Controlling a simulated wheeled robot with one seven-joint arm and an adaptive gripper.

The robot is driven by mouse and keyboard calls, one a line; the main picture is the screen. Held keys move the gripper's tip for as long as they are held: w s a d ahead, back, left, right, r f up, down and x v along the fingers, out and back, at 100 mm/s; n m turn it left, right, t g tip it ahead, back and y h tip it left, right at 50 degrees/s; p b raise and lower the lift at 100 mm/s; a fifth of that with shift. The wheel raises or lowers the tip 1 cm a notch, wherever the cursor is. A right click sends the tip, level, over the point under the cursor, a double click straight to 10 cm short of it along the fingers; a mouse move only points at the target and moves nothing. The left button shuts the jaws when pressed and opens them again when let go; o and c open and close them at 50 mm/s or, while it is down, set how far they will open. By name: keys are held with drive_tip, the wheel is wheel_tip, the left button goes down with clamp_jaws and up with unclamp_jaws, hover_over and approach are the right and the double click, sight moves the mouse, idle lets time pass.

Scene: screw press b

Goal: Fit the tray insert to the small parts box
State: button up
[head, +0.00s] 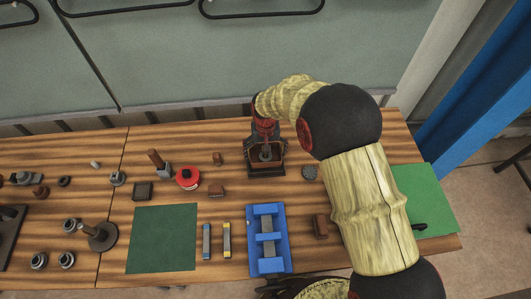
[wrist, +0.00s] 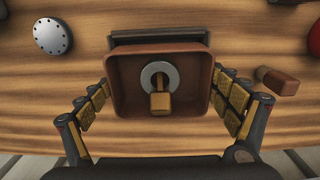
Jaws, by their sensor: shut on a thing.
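The tray insert is a brown open tray (wrist: 125,102) between the fingers of my gripper (wrist: 162,82) in the wrist view. A grey disc and a brass-coloured piece (wrist: 160,103) show inside it. My gripper is shut on the tray, one finger at each side wall. The small parts box (wrist: 160,38) is dark, and its edge shows past the tray's far side. In the head view the tray (head: 266,154) is over the dark box (head: 266,174), below my gripper (head: 265,135). I cannot tell how far the tray is inside it.
A silver disc (head: 310,173) lies right of the box. A brown block (head: 217,190) and a red roll (head: 187,178) are to its left. A blue holder (head: 266,210) lies in front. Green mats (head: 162,238) lie at left and right. The wall stands behind the bench.

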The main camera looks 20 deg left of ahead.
sight(266, 156)
drive_tip(key=shift+f+b, duration=0.65)
drive_tip(key=shift+f, duration=0.65)
drive_tip(key=shift+f, duration=0.2)
idle(0.3)
drive_tip(key=shift+f, duration=0.15)
idle(0.3)
drive_tip(key=shift+r, duration=0.6)
drive_tip(key=shift+f, duration=0.15)
idle(0.9)
drive_tip(key=shift+f, duration=0.5)
drive_tip(key=shift+f+b, duration=0.1)
drive_tip(key=shift+b, duration=0.2)
drive_tip(key=o, duration=1)
drive_tip(key=shift+c, duration=0.2)
